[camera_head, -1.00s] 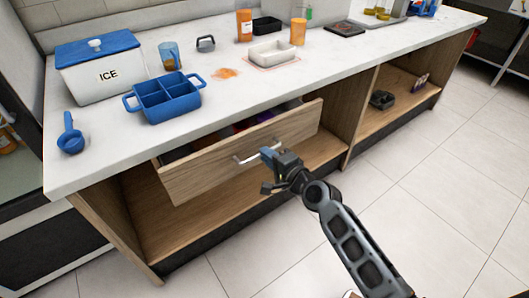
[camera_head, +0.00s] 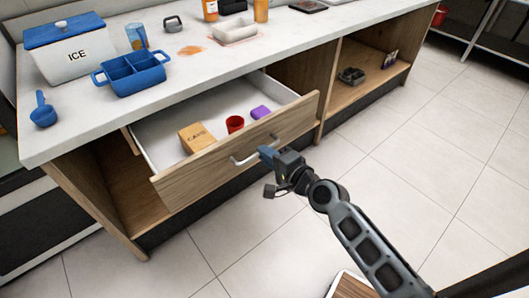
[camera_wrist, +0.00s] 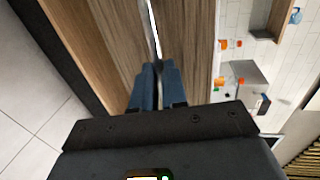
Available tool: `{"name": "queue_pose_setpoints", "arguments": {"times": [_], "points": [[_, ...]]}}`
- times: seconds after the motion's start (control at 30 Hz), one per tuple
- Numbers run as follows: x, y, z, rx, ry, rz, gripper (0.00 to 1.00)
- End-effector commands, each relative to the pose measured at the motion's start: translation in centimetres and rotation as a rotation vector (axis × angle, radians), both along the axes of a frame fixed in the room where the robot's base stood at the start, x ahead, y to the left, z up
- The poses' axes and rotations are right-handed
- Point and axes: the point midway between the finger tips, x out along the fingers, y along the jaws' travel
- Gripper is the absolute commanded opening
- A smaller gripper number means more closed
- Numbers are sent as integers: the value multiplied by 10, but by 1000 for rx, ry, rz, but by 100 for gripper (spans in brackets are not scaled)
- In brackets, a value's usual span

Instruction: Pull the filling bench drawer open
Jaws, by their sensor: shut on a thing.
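The filling bench drawer (camera_head: 190,180) stands well out from the bench, with its wooden front towards me and its white inside showing. Inside lie a tan box marked CAPS (camera_head: 197,138), a red cup-like item (camera_head: 235,124) and a purple item (camera_head: 260,112). My gripper (camera_head: 268,153) is at the right part of the metal handle (camera_head: 240,160) on the drawer front. In the wrist view, the blue fingers (camera_wrist: 157,85) are shut on the handle bar (camera_wrist: 152,30). The gripped part of the bar is hidden between the fingers.
The white worktop (camera_head: 190,75) holds an ICE box (camera_head: 70,50), a blue divided caddy (camera_head: 133,72), a blue scoop (camera_head: 43,110) and a white tray (camera_head: 234,31). An open shelf with a dark item (camera_head: 351,76) is at right. Tiled floor (camera_head: 430,150) in front is clear.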

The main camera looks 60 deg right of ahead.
Motion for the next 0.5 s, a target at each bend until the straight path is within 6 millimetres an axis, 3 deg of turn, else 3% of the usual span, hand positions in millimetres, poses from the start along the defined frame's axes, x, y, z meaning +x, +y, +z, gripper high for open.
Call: {"name": "queue_pose_setpoints", "arguments": {"times": [0.3, 0.33, 0.5], "points": [[-1, 0, -1, 1, 2, 0, 0], [-1, 0, -1, 1, 2, 0, 14], [-1, 0, -1, 1, 2, 0, 31]]}}
